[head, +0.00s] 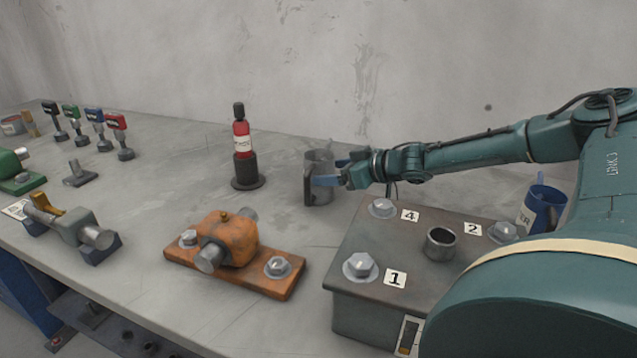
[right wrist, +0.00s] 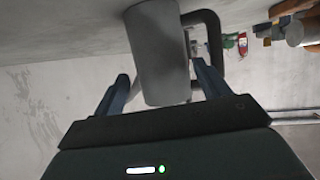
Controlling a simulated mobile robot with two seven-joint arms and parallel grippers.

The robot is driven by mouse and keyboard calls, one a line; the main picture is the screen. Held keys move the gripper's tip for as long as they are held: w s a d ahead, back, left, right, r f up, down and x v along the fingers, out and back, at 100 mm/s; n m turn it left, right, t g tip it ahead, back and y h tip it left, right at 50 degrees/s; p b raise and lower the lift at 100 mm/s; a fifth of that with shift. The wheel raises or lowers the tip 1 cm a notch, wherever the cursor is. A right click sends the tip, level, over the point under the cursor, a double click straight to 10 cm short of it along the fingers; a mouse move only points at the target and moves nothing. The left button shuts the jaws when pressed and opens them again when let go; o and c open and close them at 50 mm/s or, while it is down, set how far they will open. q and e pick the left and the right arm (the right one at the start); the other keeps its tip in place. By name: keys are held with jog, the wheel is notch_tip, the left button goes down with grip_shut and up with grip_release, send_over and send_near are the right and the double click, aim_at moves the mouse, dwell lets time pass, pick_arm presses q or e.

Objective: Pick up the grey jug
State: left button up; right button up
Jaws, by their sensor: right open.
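The grey jug (head: 319,166) stands upright on the table behind the numbered block, its dark handle toward the left front in the head view. In the right wrist view the grey jug (right wrist: 157,55) fills the upper middle, with its handle curving round on the right. My right gripper (head: 333,168) reaches it from the right; its blue fingers are open. In the right wrist view the right gripper (right wrist: 160,84) has one finger on each side of the jug, the right one near the handle. A gap shows on the left; contact on the right is unclear. My left gripper is out of view.
A red bottle (head: 242,140) on a dark stand is left of the jug. An orange block on a base (head: 231,243) sits in front. The grey numbered block (head: 405,250) with bolts is under my right arm.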

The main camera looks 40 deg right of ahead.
jog(key=b+x, duration=0.2)
jog(key=x, duration=0.1)
jog(key=shift+f, duration=0.4)
jog(key=shift+w+a, duration=0.25)
jog(key=shift+w, duration=0.2)
jog(key=shift+r, duration=0.1)
jog(key=shift+c, duration=0.5)
jog(key=c, duration=0.9)
